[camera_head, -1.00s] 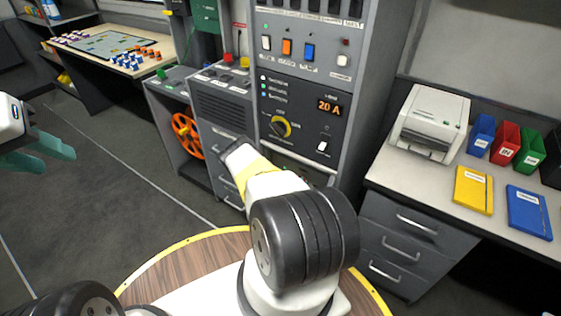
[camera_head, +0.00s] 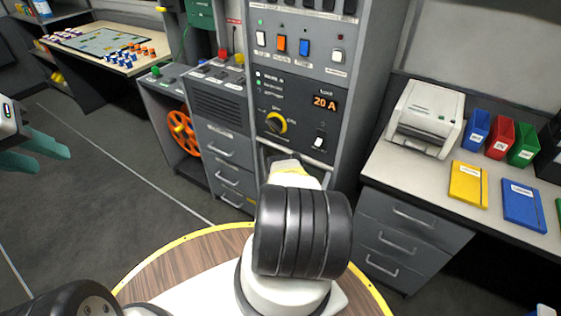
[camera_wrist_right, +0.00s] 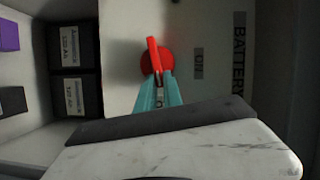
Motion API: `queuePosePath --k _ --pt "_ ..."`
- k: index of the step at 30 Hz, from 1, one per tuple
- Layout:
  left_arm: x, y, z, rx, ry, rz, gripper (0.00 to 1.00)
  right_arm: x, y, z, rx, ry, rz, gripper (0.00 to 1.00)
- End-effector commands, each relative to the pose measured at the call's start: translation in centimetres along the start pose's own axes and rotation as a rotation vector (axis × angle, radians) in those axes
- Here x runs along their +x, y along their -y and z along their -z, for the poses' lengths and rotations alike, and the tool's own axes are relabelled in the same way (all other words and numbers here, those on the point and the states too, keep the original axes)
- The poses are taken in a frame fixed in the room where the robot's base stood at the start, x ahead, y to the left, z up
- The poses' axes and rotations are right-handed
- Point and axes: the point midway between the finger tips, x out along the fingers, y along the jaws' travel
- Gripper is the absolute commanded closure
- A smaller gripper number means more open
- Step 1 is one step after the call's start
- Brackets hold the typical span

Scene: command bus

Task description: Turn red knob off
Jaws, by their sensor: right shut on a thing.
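The red knob (camera_wrist_right: 153,60) is in the right wrist view, a round red base with a raised red bar across it, on a pale panel. The bar stands nearly upright in the picture. My right gripper (camera_wrist_right: 158,80) is shut on the knob, its teal fingers on either side of the bar's lower part. An "ON" label (camera_wrist_right: 198,63) is right of the knob; a label below is partly hidden by the fingers. In the head view my right arm hides its own gripper and the red knob is not seen. My left gripper (camera_head: 40,153) is open and empty at the left edge.
A "BATTERY" label (camera_wrist_right: 239,50) is on the panel's right. Dark labelled boxes (camera_wrist_right: 75,70) sit in a recess at left. In the head view, a grey control cabinet (camera_head: 335,125) stands ahead, with a desk and printer (camera_head: 425,115) at right. Floor at left is clear.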

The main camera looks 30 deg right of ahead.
Motion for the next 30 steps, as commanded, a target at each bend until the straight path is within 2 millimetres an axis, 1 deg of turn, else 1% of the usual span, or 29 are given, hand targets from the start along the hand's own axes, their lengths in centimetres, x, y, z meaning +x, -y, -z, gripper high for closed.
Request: queuePosePath --k 9,21,22,25,30 --pt "0.0 0.0 0.0 0.0 0.0 0.0 0.64 0.05 -0.2 -0.06 0.069 0.0 0.029 1.0" --pt "0.0 0.0 0.0 0.0 0.0 0.0 0.64 0.05 -0.23 -0.08 0.073 0.001 0.031 1.0" --pt "0.0 0.0 0.0 0.0 0.0 0.0 0.64 0.05 -0.22 -0.08 0.073 0.001 0.031 0.87" --pt "0.0 0.0 0.0 0.0 0.0 0.0 0.64 0.04 -0.23 -0.08 0.072 0.001 0.03 0.68" --pt "0.0 0.0 0.0 0.0 0.0 0.0 0.64 0.03 -0.25 -0.06 0.072 0.001 0.03 0.67"
